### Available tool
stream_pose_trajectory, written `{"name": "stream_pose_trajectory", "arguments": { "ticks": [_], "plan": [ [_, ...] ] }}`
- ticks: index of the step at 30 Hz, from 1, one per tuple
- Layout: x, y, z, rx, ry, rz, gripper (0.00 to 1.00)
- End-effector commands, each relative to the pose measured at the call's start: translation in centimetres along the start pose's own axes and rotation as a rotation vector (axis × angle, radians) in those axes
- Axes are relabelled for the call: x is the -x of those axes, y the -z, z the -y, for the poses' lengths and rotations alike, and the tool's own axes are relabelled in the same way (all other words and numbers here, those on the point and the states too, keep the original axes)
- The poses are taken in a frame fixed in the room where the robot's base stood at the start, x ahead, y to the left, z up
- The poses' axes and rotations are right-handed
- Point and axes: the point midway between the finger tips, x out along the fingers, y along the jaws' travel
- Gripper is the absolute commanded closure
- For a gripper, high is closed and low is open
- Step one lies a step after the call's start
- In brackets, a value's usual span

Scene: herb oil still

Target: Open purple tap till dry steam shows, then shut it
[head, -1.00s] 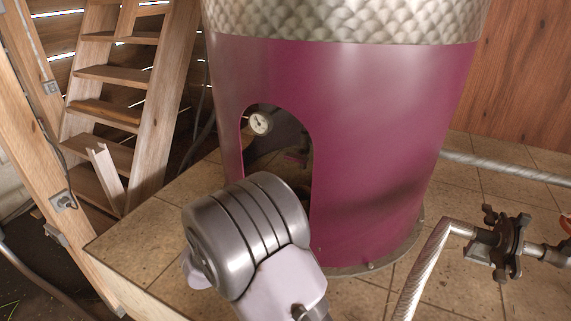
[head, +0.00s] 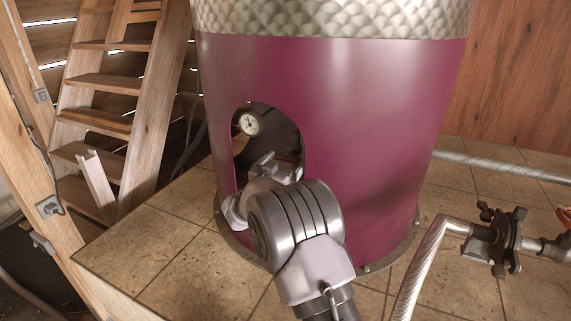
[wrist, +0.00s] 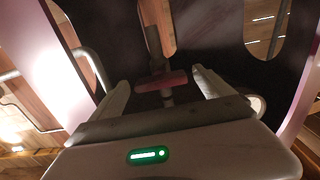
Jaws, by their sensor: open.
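The purple tap (wrist: 162,82) shows in the wrist view as a reddish-purple crossbar on a short stem, inside the vessel's dark hollow. My gripper (wrist: 160,77) is open, with one finger on each side of the crossbar and visible gaps between. The fingers do not appear to touch it. In the head view my gripper (head: 272,166) reaches into the arched opening of the purple vessel (head: 370,140), and it hides the tap there. I see no steam in either view.
A round dial gauge (head: 250,123) sits inside the arch, above my gripper. The arch's edges lie close around my wrist. A dark valve (head: 497,240) on a pipe stands at the right. The tiled ledge (head: 150,245) is clear at left. A wooden ladder (head: 105,120) stands behind.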

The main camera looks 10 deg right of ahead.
Motion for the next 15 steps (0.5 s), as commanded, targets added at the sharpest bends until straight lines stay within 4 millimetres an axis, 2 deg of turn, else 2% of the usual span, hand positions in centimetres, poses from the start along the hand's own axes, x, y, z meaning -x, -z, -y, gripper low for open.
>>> {"name": "stream_pose_trajectory", "arguments": {
  "ticks": [5,12,14,15],
  "plan": [
    [0.02,0.02,0.01,0.000,0.000,0.000,0.11],
    [0.05,0.02,0.01,0.000,0.000,0.000,0.58],
    [0.05,0.02,0.01,0.000,0.000,0.000,0.70],
    [0.05,0.02,0.01,0.000,0.000,0.000,0.71]
  ]
}}
